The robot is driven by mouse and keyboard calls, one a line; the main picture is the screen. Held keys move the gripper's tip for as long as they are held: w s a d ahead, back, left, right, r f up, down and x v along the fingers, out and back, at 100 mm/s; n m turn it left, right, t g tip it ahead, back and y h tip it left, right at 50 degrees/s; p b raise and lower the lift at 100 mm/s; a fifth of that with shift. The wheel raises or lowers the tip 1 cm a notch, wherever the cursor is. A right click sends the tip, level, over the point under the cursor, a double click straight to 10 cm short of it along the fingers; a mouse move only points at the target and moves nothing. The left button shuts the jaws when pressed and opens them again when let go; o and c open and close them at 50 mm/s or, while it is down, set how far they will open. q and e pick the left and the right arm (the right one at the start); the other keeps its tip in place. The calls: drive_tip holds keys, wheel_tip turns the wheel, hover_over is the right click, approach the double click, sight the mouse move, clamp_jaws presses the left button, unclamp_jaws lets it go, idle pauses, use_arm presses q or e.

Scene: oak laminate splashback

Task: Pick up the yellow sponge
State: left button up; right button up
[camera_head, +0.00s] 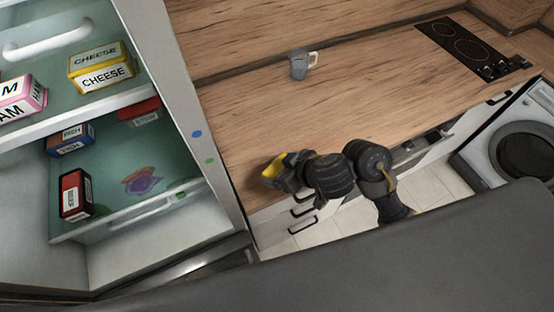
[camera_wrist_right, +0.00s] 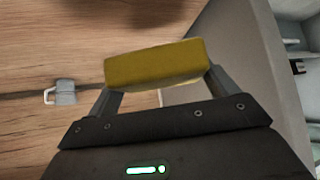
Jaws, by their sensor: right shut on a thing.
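The yellow sponge (camera_wrist_right: 155,64) is a rounded block held between the two fingertips of my right gripper (camera_wrist_right: 160,85) in the right wrist view. The gripper is shut on it. In the head view, a part of the yellow sponge (camera_head: 275,168) shows at the tip of my right gripper (camera_head: 278,172), over the left end of the wooden counter beside the fridge. The gripper hides the rest of the sponge there. I cannot tell its exact height over the counter. My left gripper is not in view.
A grey mug (camera_head: 299,66) stands on the wooden counter (camera_head: 340,100), with a black hob (camera_head: 465,45) at the far right. An open fridge with several food boxes, such as the cheese box (camera_head: 103,75), is at left. The middle counter is clear.

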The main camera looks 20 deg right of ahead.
drive_tip(key=shift+s+a+r, duration=0.15)
drive_tip(key=shift+s+r, duration=0.15)
drive_tip(key=shift+r, duration=0.15)
drive_tip(key=shift+s, duration=0.75)
